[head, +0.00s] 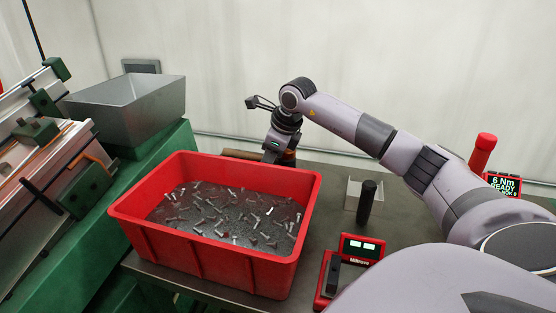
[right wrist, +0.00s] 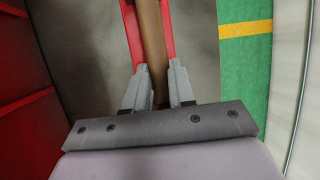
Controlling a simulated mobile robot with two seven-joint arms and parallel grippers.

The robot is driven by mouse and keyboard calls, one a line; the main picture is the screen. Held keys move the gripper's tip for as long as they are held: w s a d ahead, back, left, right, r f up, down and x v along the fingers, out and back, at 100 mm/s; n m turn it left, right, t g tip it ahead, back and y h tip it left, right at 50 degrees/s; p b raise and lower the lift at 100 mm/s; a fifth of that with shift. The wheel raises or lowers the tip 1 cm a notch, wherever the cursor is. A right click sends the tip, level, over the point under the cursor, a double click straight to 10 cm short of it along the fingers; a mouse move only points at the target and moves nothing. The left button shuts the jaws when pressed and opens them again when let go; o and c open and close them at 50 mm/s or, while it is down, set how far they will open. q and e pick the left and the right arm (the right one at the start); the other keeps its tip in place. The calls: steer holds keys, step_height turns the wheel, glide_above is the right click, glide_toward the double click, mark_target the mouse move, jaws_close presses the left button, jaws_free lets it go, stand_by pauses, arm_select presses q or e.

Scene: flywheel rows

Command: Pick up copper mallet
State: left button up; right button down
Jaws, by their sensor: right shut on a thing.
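The brown wooden handle of the mallet (head: 243,154) shows in the head view just behind the far rim of the red bin. My right gripper (head: 283,158) is behind the bin's far right corner, pointing down, its fingers mostly hidden by the rim. In the right wrist view the grey fingers of this gripper (right wrist: 160,88) are shut on the handle (right wrist: 151,45), which runs up between them and out of the top of the picture. Red strips flank the handle there. The copper head is not visible in either view. My left gripper is not in view.
The red bin (head: 205,257) full of bolts stands close in front of the gripper. A grey metal hopper (head: 125,105) is at the left. A black-handled tool (head: 366,203), a red Mitravo device (head: 360,249) and a torque display (head: 502,184) stand to the right. A pale wall is behind.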

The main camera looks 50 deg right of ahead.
steer(key=shift+r, duration=0.1)
arm_select(q)
steer(key=p, duration=0.1)
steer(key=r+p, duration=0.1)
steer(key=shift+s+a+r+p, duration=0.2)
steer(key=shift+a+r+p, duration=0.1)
steer(key=shift+p, duration=0.1)
arm_select(e)
step_height(320, 180, up, 20)
steer(key=c, duration=1.5)
jaws_free()
jaws_close()
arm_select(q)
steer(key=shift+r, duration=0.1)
